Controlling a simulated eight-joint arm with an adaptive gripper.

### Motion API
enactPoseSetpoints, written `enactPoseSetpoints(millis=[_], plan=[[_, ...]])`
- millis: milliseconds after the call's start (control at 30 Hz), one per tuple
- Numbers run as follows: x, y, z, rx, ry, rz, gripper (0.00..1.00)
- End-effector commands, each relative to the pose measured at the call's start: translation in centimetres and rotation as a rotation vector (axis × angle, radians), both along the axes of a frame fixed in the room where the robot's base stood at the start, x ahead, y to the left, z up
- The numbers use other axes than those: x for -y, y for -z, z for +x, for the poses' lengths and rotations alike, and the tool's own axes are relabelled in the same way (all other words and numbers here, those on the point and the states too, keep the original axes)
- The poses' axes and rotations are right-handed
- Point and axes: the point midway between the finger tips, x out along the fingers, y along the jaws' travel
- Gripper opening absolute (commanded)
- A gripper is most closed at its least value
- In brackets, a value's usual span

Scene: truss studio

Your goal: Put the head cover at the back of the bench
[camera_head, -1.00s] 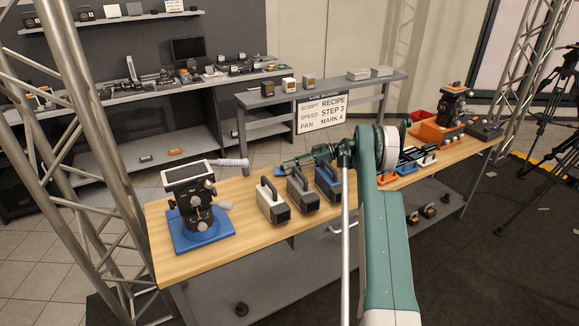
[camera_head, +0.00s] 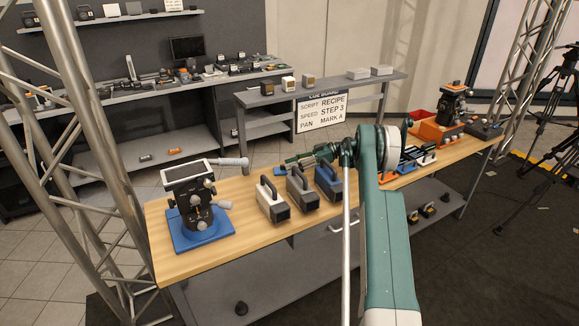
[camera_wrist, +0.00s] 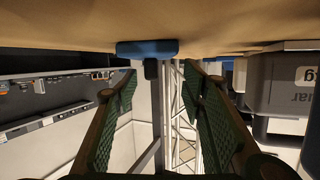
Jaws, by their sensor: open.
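My gripper (camera_head: 302,160) is low over the back half of the bench (camera_head: 250,224), pointing left, behind the handled cases. In the wrist view my gripper (camera_wrist: 160,105) has its two green padded fingers spread with nothing between them. A small blue piece with a dark stub (camera_wrist: 147,48) lies beyond the fingertips on the inverted bench surface, apart from them. It also shows in the head view (camera_head: 281,171) near the back edge. No label shows which object is the head cover, so I cannot tell whether this blue piece is it.
A white case (camera_head: 270,203), a grey case (camera_head: 300,192) and a blue case (camera_head: 327,181) stand in a row in front of my gripper. A camera head on a blue plate (camera_head: 206,240) stands at the left. An orange-based rig (camera_head: 440,133) stands far right.

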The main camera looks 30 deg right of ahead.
Motion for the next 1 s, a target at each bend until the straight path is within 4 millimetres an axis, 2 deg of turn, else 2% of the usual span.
enactPoseSetpoints(millis=[600,800,1000], plan=[[7.8,-2.6,-3.3,0.000,0.002,0.000,0.41],[9.2,-3.1,-3.9,0.000,0.000,0.000,0.41],[9.7,-3.2,-4.0,0.000,0.000,0.000,0.41]])
